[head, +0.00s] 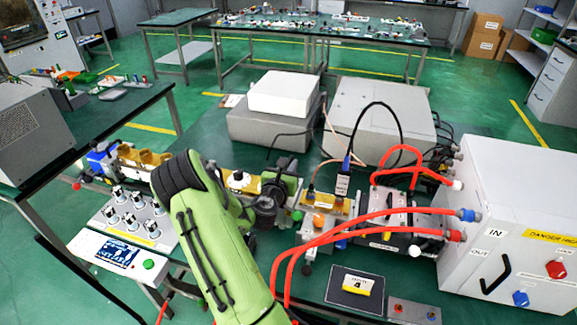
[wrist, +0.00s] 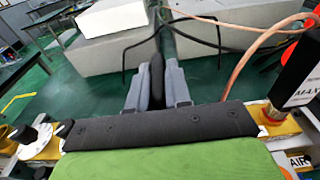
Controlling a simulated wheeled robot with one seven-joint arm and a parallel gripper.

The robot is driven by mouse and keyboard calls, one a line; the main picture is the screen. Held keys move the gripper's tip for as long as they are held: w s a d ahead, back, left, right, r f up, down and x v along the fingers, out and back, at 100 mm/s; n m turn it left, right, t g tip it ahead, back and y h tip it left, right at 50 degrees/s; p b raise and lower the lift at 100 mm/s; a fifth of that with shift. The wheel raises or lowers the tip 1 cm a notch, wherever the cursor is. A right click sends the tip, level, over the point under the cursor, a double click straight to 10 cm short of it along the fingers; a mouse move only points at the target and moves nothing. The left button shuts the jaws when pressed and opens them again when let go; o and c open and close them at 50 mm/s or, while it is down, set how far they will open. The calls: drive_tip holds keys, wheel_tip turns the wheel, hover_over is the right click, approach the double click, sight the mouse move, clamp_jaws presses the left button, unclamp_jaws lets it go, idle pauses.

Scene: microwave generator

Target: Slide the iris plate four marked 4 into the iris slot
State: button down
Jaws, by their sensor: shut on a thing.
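My gripper (wrist: 157,80) shows in the wrist view with its two grey fingers closed around a narrow dark thing (wrist: 157,72). No number can be read on that thing, so I cannot tell from its face whether it is iris plate four. In the head view my green arm reaches over the bench to the waveguide line (head: 325,205) and hides part of it. The fingers cannot be made out there. The iris slot cannot be picked out. A yellow piece with a dark mark like a 4 (head: 358,285) lies on a dark pad (head: 345,299).
Red hoses (head: 345,228) run from the white cabinet (head: 515,220) low across the right of the bench. Grey boxes (head: 378,112) stand behind the line. A panel with several knobs (head: 128,218) lies left of my arm. A black cable (head: 385,110) arches above the line.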

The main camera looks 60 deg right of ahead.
drive_tip(key=shift+r+p, duration=2.9)
drive_tip(key=shift+r, duration=0.05)
